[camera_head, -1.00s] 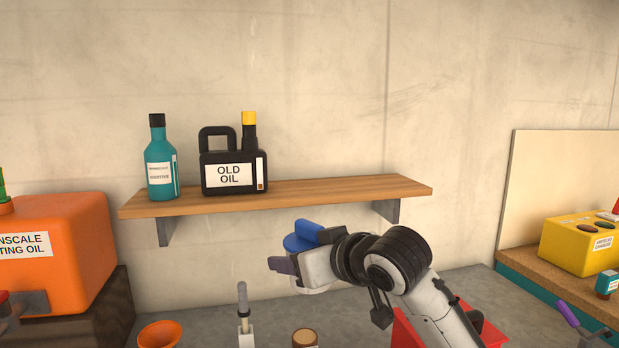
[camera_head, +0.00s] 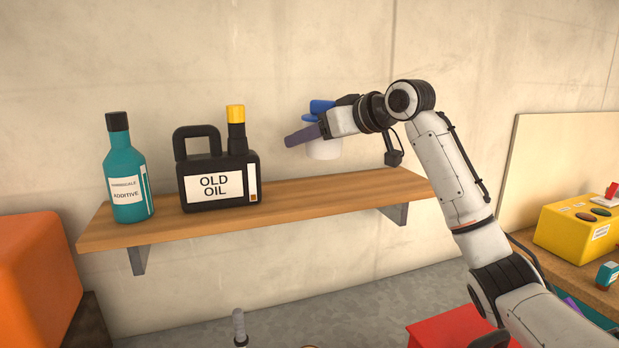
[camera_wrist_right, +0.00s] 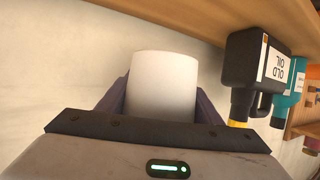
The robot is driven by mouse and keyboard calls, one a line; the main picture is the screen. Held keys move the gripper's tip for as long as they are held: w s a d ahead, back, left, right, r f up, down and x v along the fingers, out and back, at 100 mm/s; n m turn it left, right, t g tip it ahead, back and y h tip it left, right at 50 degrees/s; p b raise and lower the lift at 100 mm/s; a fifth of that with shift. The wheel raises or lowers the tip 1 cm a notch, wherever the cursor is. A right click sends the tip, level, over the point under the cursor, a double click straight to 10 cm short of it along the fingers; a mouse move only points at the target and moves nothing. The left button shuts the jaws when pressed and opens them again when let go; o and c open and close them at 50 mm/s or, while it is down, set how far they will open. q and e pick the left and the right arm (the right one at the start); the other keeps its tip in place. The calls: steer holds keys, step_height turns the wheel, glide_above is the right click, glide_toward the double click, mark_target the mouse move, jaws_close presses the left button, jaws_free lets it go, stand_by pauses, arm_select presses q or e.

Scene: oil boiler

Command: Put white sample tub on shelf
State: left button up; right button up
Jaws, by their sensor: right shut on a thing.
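The white sample tub (camera_head: 325,149) with a blue lid (camera_head: 321,106) is held in my right gripper (camera_head: 312,132). The gripper's fingers are closed around the tub's sides. In the right wrist view the tub (camera_wrist_right: 162,86) sits between the two purple fingers. The tub appears upright in the head view, above the right half of the wooden shelf (camera_head: 300,197), with a visible gap below it. My left gripper is not in view.
A black old oil can (camera_head: 213,170) and a teal additive bottle (camera_head: 126,172) stand on the shelf's left half. The shelf's right half is clear. An orange container (camera_head: 38,270) stands at lower left, and a yellow box (camera_head: 575,235) at right.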

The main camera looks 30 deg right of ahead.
mark_target(313, 188)
steer(key=f, duration=0.3)
steer(key=shift+s, duration=0.3)
steer(key=shift+f, duration=0.3)
step_height(313, 188, down, 3)
steer(key=shift+f, duration=0.45)
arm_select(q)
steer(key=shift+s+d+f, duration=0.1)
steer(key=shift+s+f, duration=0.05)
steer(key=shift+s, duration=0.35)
arm_select(e)
steer(key=shift+f, duration=0.15)
steer(key=o, duration=1.2)
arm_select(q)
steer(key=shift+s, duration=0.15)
arm_select(e)
steer(key=shift+o, duration=0.2)
